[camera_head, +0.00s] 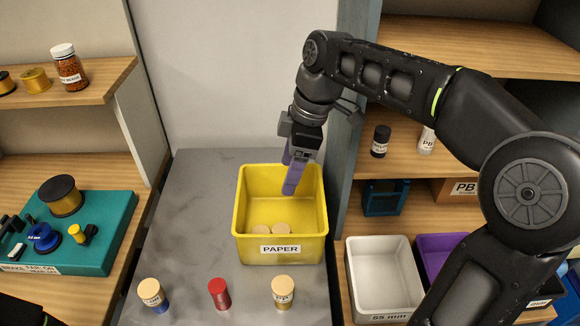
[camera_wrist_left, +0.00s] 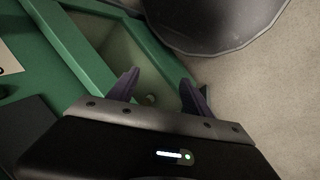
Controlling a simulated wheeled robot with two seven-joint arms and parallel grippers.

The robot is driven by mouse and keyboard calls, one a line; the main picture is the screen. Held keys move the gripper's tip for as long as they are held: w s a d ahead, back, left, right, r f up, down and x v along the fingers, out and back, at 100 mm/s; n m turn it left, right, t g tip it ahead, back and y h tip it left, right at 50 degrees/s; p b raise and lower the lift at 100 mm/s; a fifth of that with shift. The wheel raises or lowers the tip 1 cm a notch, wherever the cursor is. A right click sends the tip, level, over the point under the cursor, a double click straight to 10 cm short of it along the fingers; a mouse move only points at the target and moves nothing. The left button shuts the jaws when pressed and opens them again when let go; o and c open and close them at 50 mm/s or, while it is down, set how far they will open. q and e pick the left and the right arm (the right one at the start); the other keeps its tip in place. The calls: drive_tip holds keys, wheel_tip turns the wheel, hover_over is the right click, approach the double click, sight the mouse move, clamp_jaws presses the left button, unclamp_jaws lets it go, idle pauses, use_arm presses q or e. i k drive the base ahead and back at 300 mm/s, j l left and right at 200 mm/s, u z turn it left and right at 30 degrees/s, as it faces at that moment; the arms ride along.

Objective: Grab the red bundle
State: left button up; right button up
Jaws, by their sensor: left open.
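The red bundle (camera_head: 219,294) is a small red cylinder at the front of the grey table, in the head view. It stands between two cream-topped pieces and is clear of both grippers. My right gripper (camera_head: 290,174) points down over the yellow PAPER bin (camera_head: 281,250), behind and to the right of the bundle. Whether its purple fingers are apart cannot be made out. My left gripper (camera_wrist_left: 160,80) shows in the left wrist view, with its purple fingers apart and nothing between them. A green-walled compartment (camera_wrist_left: 75,45) lies beyond them. No red bundle shows in that view.
A cream-topped blue piece (camera_head: 151,294) and a cream-topped tan piece (camera_head: 283,291) flank the bundle. A teal tray (camera_head: 112,225) with spools is at left. A white bin (camera_head: 381,275) and a purple bin (camera_head: 437,250) are at right. The grey table's left part is clear.

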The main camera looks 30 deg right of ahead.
sight(216, 288)
drive_tip(key=k, duration=1)
